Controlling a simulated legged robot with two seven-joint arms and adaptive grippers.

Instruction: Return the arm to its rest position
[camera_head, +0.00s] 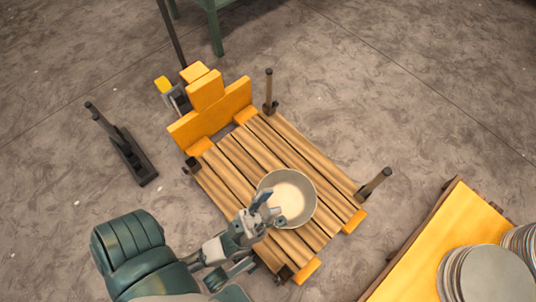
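My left gripper (262,212) comes in from the lower left and is at the left rim of a pale bowl (298,190). The fingers overlap the rim in the picture; I cannot tell whether they touch it or are closed on it. The bowl sits upright on a slatted wooden platform (233,160), near its front right part, and its cream-coloured inside shows. My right gripper is not in view.
Dark posts (374,184) rise at the platform's corners, and yellow blocks (207,90) stand at its back. A dark bracket (125,145) lies on the floor to the left. A yellow table (418,268) with stacked plates (488,275) is at lower right. Open floor surrounds the platform.

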